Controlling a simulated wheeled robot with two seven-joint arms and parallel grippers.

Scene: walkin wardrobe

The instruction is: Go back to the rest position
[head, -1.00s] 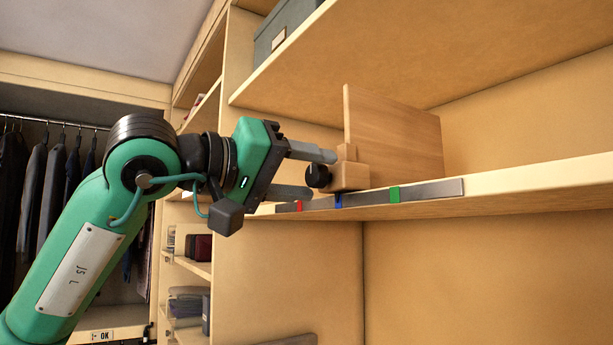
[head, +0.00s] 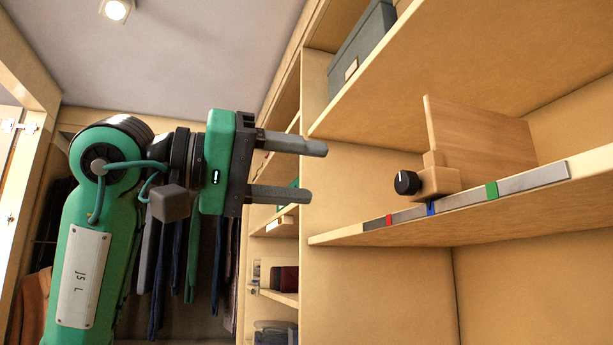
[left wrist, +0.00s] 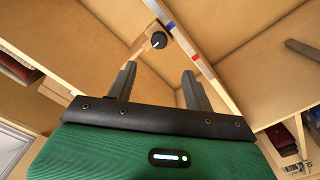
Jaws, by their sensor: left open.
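My left gripper (head: 312,171) is open and empty in the head view, its two grey fingers pointing right. It is left of the shelf and apart from everything there. Its fingers also show in the left wrist view (left wrist: 158,80). A wooden divider (head: 480,140) stands upright on the shelf, with a wooden block (head: 440,181) and a black knob (head: 406,183) at its front. In the left wrist view the knob (left wrist: 159,40) lies beyond the fingers, with a clear gap. My right gripper is not in view.
The shelf's front edge carries a grey strip (head: 530,180) with red, blue and green marks. An upper shelf (head: 450,70) holds a grey box (head: 362,55). Clothes (head: 170,265) hang behind my left arm. Open space lies between the gripper and the shelf.

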